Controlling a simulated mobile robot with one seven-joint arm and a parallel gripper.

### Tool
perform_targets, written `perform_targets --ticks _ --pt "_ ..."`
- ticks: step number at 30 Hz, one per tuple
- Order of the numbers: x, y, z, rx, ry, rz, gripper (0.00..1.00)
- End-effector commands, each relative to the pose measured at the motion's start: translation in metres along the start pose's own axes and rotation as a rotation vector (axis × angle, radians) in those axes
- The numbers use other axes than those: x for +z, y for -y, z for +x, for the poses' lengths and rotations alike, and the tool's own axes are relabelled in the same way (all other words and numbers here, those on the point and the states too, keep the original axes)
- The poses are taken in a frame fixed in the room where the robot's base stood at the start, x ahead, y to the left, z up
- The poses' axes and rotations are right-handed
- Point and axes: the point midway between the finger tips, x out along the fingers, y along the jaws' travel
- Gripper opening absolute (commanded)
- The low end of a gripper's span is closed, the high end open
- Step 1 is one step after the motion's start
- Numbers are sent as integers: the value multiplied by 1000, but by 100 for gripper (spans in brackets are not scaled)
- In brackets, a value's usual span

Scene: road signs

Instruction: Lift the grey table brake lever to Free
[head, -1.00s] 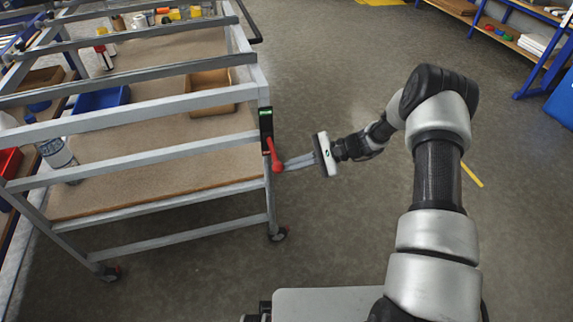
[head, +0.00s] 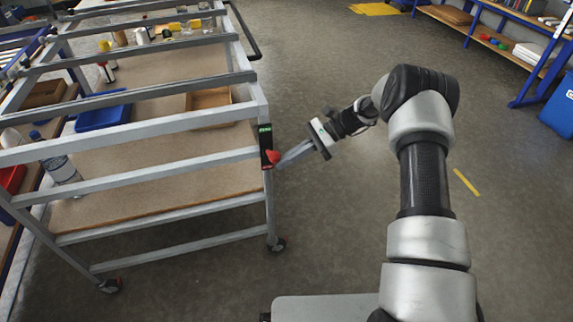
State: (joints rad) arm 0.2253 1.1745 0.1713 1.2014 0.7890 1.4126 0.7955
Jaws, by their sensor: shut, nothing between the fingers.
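The grey table (head: 130,188) is a metal frame with a brown shelf, at the left in the head view. On its near right post is a black brake plate (head: 265,138) with a green label at the top and a red one at the bottom. The red lever (head: 272,157) sits low on this plate and looks short, its knob towards the camera. My gripper (head: 280,164) comes from the right with its fingers shut and empty. The fingertips are at the lower right of the lever, and I cannot tell whether they touch it.
The shelf holds a blue tray (head: 104,116), a wooden box (head: 209,101) and a clear bottle (head: 61,166). A castor (head: 276,243) stands under the near right post. The floor right of the table is open, with a blue workbench (head: 530,50) at the far right.

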Motion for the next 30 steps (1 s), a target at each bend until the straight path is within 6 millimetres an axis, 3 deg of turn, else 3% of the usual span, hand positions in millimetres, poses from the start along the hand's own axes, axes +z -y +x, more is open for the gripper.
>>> perform_targets --ticks 23,26,30 --pt "10 4 -4 -4 7 -7 0" --pt "4 2 0 -4 7 -5 0" --pt "-18 -6 12 2 5 -1 0"
